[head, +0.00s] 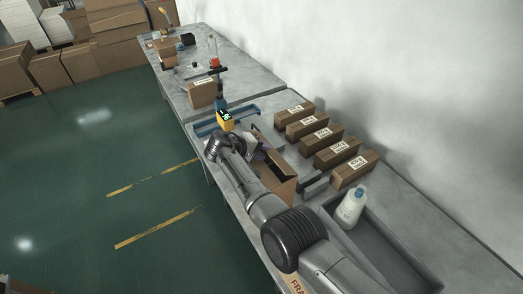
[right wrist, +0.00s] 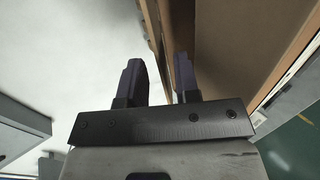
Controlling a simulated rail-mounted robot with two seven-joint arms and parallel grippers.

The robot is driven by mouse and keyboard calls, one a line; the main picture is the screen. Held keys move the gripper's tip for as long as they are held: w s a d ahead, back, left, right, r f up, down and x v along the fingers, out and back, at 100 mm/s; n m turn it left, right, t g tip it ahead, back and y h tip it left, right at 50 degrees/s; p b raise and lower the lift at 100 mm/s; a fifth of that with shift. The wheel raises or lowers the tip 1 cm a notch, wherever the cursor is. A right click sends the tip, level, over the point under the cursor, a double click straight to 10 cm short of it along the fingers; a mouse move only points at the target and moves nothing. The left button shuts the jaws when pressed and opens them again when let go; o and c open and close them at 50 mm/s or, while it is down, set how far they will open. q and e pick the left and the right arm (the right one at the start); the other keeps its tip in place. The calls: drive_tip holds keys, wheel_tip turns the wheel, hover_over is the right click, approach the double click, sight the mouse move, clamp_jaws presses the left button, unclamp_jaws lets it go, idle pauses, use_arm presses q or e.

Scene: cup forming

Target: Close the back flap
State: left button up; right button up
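An open brown cardboard box (head: 283,188) stands on the grey table, partly hidden behind my right arm. One flap (head: 266,140) stands up at its far side; which flap is the back one I cannot tell for sure. My right gripper (head: 254,142) is at the far end of the box, small and partly covered by my own arm. In the right wrist view its two dark fingers (right wrist: 160,82) are apart, with a cardboard edge (right wrist: 153,32) beyond and between them. Whether they touch it I cannot tell. Brown box panels (right wrist: 240,45) fill the right side there. My left gripper is not in view.
Several closed labelled boxes (head: 330,148) stand in a row by the wall. Another table (head: 240,78) lies beyond.

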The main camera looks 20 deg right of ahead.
drive_tip(key=shift+c, duration=0.4)
clamp_jaws()
drive_tip(key=f+h+b, duration=0.1)
drive_tip(key=b, duration=0.1)
drive_tip(key=shift+a+f+b, duration=0.1)
drive_tip(key=shift+a+b, duration=0.1)
drive_tip(key=shift+b, duration=0.15)
drive_tip(key=shift+r, duration=0.2)
drive_tip(key=shift+o, duration=0.4)
unclamp_jaws()
